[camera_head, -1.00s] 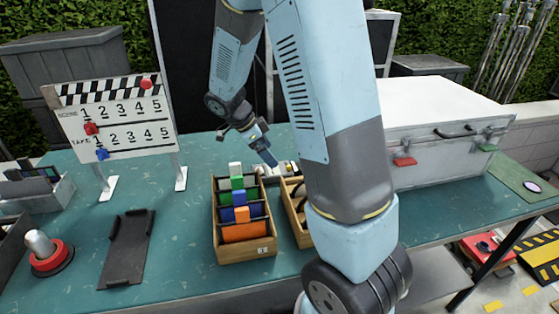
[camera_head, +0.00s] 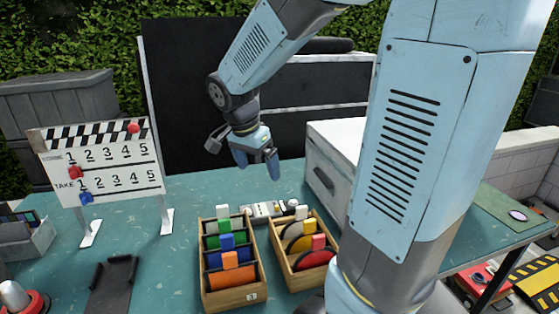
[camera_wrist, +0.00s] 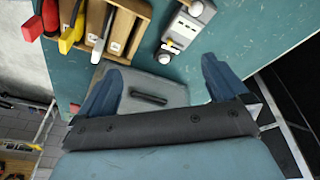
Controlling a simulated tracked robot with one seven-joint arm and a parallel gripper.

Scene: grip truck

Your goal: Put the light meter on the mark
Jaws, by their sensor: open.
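A small pale grey and white device (camera_head: 262,209), which looks like the light meter, lies on the teal table behind two wooden boxes. In the wrist view, the device (camera_wrist: 185,27) is at the top, beyond my fingertips. My gripper (camera_head: 260,170) is raised above the table, behind the device and apart from it. In the wrist view, my gripper (camera_wrist: 162,64) has its two blue fingers wide apart with nothing held. I cannot tell surely which spot is the mark; a green mat (camera_head: 500,199) with a pale oval lies at the right.
The left wooden box (camera_head: 236,297) and right wooden box (camera_head: 309,280) hold coloured discs and sheets. A large silver case (camera_head: 335,140) stands right of them. A clapperboard (camera_head: 105,160) stands at left, near a dark tray (camera_head: 110,285). Bare table lies between the clapperboard and boxes.

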